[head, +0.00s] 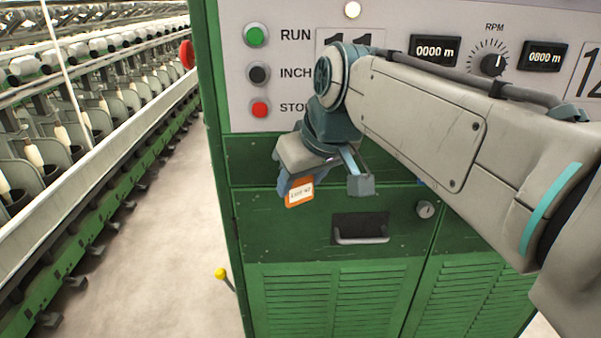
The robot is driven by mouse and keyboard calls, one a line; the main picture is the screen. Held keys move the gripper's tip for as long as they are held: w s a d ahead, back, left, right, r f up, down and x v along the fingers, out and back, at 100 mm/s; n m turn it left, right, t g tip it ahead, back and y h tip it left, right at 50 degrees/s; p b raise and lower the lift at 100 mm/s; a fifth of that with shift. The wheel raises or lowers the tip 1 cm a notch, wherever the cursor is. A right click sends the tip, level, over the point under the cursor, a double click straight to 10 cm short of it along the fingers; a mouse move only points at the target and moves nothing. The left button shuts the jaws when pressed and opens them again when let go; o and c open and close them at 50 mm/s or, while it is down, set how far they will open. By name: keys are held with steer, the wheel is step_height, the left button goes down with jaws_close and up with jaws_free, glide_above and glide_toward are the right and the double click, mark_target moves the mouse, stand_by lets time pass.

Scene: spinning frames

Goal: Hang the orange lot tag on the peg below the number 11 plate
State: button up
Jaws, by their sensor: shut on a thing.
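The orange lot tag (293,203) has a white label with dark writing. It hangs at the left finger of my gripper (327,185), in front of the green machine front. My gripper is shut on the tag; the exact grip point is hard to see. The number 11 plate (328,42) is on the light grey panel above, its lower part covered by my arm. I cannot make out the peg below this plate; my arm and wrist cover that area.
RUN (255,35), INCH (258,74) and STOP (260,107) buttons sit left of the plate. A number 12 plate (590,75) is at the right edge. A drawer handle (361,239) and a round lock (425,209) are below. A yellow-knobbed lever (221,273) juts out beside the open aisle.

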steer(key=w+f+p, duration=0.1)
steer(key=w, duration=0.5)
steer(key=shift+w, duration=0.35)
stand_by(0.3)
steer(key=shift+d+f, duration=0.1)
steer(key=shift+f, duration=0.35)
steer(key=shift+c, duration=0.2)
steer(key=o, duration=1.1)
steer(key=shift+s, duration=0.15)
steer(key=shift+c, duration=0.2)
steer(key=shift+r, duration=0.1)
